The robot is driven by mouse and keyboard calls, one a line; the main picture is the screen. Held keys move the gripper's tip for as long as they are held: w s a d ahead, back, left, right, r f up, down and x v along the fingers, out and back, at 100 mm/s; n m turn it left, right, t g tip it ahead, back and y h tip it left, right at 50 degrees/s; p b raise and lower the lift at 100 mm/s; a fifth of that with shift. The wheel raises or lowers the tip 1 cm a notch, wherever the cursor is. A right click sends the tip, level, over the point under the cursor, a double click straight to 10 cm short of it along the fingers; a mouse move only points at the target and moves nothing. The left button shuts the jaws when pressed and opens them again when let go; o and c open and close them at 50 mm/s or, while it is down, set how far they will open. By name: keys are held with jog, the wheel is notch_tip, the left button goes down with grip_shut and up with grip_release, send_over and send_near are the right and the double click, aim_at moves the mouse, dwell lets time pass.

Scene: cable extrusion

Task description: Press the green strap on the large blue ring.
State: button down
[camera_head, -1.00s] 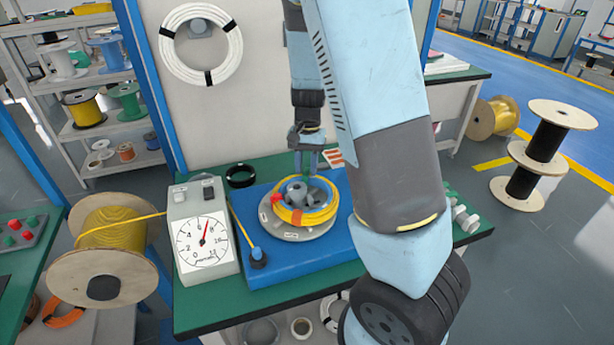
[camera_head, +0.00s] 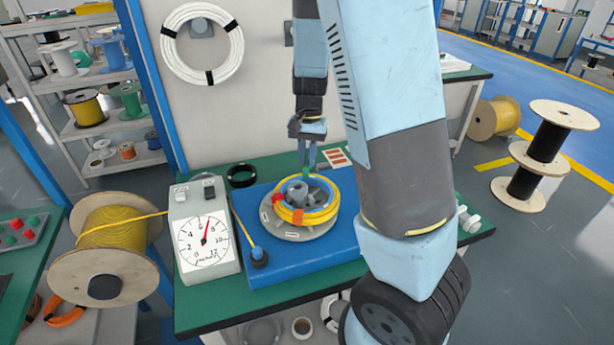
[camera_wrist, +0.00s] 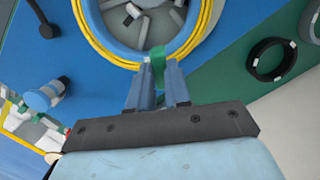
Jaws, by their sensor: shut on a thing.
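The large blue ring (camera_head: 322,184) sits on the winding disc with yellow cable (camera_head: 315,215) wound around it. It also shows at the top of the wrist view (camera_wrist: 96,34). The green strap (camera_wrist: 158,54) lies across the yellow cable at the ring's edge, between my fingertips. My gripper (camera_head: 308,168) points down at the far side of the ring. In the wrist view my gripper (camera_wrist: 160,70) is shut on the green strap. The strap's lower end is partly hidden by the fingers. An orange strap (camera_head: 297,216) wraps the near side of the coil.
A dial gauge box (camera_head: 203,240) stands left of the blue base plate (camera_head: 270,273). A black ring (camera_head: 241,176) lies on the green bench top behind it; it also shows in the wrist view (camera_wrist: 272,60). A red part (camera_head: 279,199) is beside the coil's left.

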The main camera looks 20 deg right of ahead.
aim_at(313, 171)
jog(key=shift+r, duration=2.45)
jog(key=shift+f, duration=0.1)
jog(key=shift+s+d+f, duration=0.1)
jog(key=shift+d+f, duration=0.2)
jog(key=shift+f, duration=0.35)
jog(key=shift+w+d+f, duration=0.1)
jog(key=shift+d+f, duration=0.15)
jog(key=shift+f, duration=0.45)
jog(key=shift+s+d+f, duration=0.1)
jog(key=shift+d+f, duration=0.2)
jog(key=shift+f, duration=0.35)
jog(key=shift+f, duration=0.1)
jog(key=shift+f, duration=1.3)
jog(key=shift+f, duration=0.6)
jog(key=c, duration=1)
grip_release()
